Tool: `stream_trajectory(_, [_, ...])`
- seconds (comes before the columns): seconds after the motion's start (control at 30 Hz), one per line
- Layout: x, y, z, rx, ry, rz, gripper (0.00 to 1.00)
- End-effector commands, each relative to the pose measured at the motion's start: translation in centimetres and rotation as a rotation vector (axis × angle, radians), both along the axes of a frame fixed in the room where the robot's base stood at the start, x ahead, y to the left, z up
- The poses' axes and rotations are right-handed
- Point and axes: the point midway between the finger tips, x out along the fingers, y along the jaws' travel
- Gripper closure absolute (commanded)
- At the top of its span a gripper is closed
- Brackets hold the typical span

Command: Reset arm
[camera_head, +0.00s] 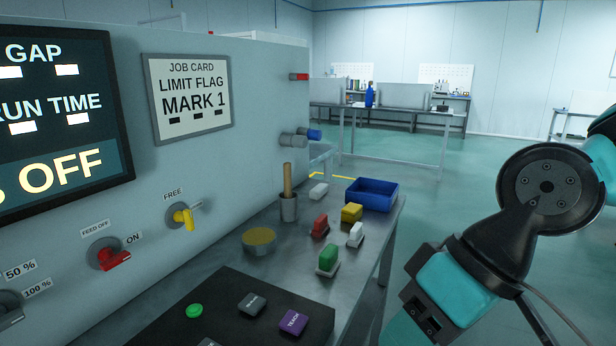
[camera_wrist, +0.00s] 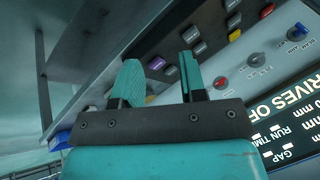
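My arm (camera_head: 450,285) shows at the right of the head view, bent at a dark round joint, to the right of the metal bench and apart from it. My gripper (camera_wrist: 160,62) is in the wrist view, with its two teal fingers spread apart. Nothing is between the fingers; a purple button (camera_wrist: 157,62) shows behind the gap. My fingertips are not clearly visible in the head view.
A grey panel with a yellow-handled FREE switch (camera_head: 184,216) and a red-handled feed switch (camera_head: 110,257) fills the left. The bench holds a blue bin (camera_head: 372,195), a cup (camera_head: 288,208) and several coloured blocks. Open floor lies behind.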

Motion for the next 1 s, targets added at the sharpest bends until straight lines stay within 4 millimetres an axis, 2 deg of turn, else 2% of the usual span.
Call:
stream_trajectory(0.03, [-1.2,-1.5,0.0,-0.043,-0.004,0.000,0.62])
stream_trajectory(0.17, [-4.1,-5.1,-0.6,-0.153,0.009,0.001,0.62])
stream_trajectory(0.2, [-3.8,-4.7,1.6,-0.145,0.010,0.004,0.62])
stream_trajectory(0.5, [-3.6,-4.6,8.7,-0.142,0.011,0.003,0.62])
stream_trajectory(0.63, [-3.6,-4.6,11.2,-0.141,0.012,0.004,0.62])
stream_trajectory(0.77, [-3.6,-4.6,12.1,-0.141,0.012,0.004,0.62])
stream_trajectory(1.0, [-3.6,-4.6,11.9,-0.141,0.011,0.004,0.62])
